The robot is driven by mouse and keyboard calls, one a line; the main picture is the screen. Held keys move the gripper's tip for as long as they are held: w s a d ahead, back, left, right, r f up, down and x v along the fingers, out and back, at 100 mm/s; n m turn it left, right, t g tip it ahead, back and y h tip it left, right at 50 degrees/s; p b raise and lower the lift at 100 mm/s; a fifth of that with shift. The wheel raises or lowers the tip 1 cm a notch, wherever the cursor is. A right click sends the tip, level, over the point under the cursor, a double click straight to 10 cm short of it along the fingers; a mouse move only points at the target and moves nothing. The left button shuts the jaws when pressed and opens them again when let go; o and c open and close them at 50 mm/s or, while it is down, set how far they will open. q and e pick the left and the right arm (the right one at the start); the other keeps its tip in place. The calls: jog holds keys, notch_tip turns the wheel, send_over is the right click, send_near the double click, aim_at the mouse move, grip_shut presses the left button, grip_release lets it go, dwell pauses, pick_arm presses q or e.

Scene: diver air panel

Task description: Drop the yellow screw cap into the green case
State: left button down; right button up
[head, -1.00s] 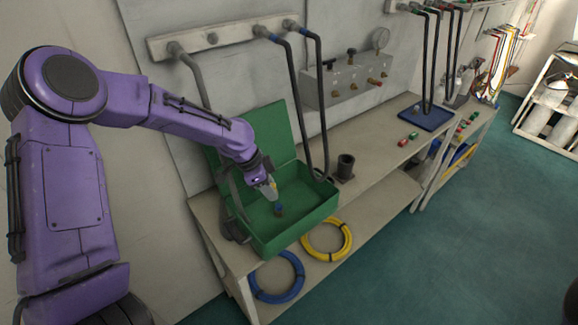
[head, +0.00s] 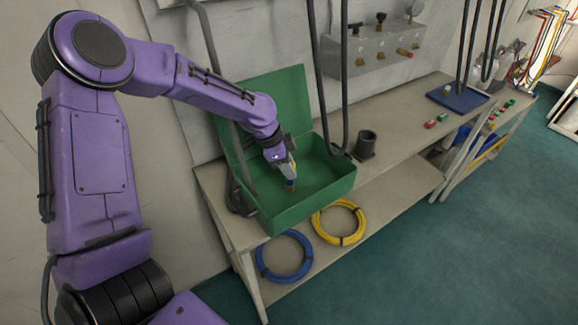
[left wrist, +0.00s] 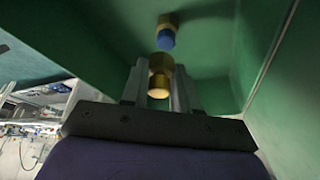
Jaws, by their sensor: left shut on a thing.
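The green case (head: 318,199) stands open on the bench, its lid raised at the back. My left gripper (head: 290,172) points down inside the case opening. In the left wrist view my left gripper (left wrist: 157,88) is shut on a yellow screw cap (left wrist: 160,68), held between the two fingers. In the head view the cap is too small to make out clearly. A blue-and-brass fitting (left wrist: 166,34) lies in the case just beyond the fingertips; it also shows in the head view (head: 291,185). My right gripper is not in view.
A dark cup (head: 365,145) stands right of the case. A blue tray (head: 459,98) and small red and green caps (head: 436,121) are farther right. Blue (head: 284,256) and yellow (head: 339,222) hose coils lie on the lower shelf.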

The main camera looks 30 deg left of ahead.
pick_arm(q)
jog(key=shift+s+r, duration=0.1)
jog(key=shift+r, duration=0.05)
jog(key=c, duration=0.9)
grip_release()
jog(key=shift+o, duration=0.6)
jog(key=b+v, duration=0.1)
jog(key=v, duration=0.9)
jog(key=shift+r, duration=0.15)
